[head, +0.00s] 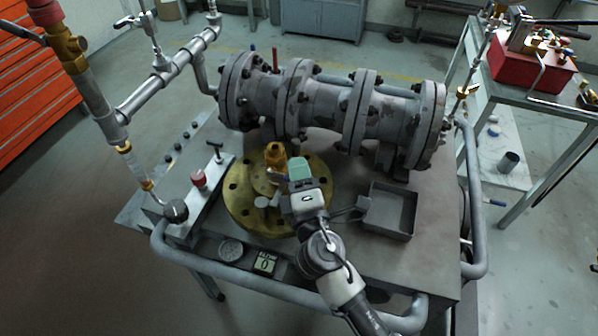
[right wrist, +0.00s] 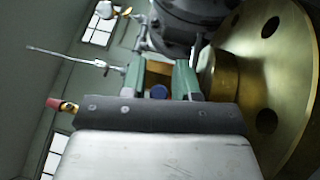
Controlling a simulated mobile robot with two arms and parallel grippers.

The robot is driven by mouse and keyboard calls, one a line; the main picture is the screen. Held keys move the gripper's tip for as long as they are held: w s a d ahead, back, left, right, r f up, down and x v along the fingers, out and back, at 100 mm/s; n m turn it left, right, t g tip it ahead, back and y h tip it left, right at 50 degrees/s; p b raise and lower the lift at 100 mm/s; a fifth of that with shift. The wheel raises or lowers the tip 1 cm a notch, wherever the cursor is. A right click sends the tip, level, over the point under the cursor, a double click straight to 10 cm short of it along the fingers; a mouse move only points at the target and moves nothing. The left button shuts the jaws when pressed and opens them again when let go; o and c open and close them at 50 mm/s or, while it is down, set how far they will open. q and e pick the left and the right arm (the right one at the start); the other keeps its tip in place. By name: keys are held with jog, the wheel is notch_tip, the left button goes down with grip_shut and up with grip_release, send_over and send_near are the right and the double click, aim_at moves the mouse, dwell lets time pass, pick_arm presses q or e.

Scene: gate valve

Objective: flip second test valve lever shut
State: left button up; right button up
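My right gripper (head: 299,172), with green fingers, is low over the brass flange disc (head: 245,205) on the bench. Its fingers (right wrist: 160,80) stand apart in the right wrist view. A brass part (right wrist: 159,70) and a blue round end (right wrist: 158,91) show between them; I cannot tell whether they are touched. A brass fitting (head: 275,155) stands beside the gripper. A thin red lever (head: 275,60) and a thin blue lever (head: 254,47) stand up behind the flanged pipe body (head: 330,105). I cannot tell which is the second test valve lever. My left gripper is out of view.
A grey open tray (head: 388,212) sits right of my right arm. A panel with a red knob (head: 198,177) and black T-handle (head: 214,151) lies left. Pipework with a brass valve (head: 70,50) rises at far left. A tubular rail (head: 270,288) edges the bench front.

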jog(key=shift+o, duration=0.8)
jog(key=b+v, duration=0.3)
jog(key=v, duration=0.8)
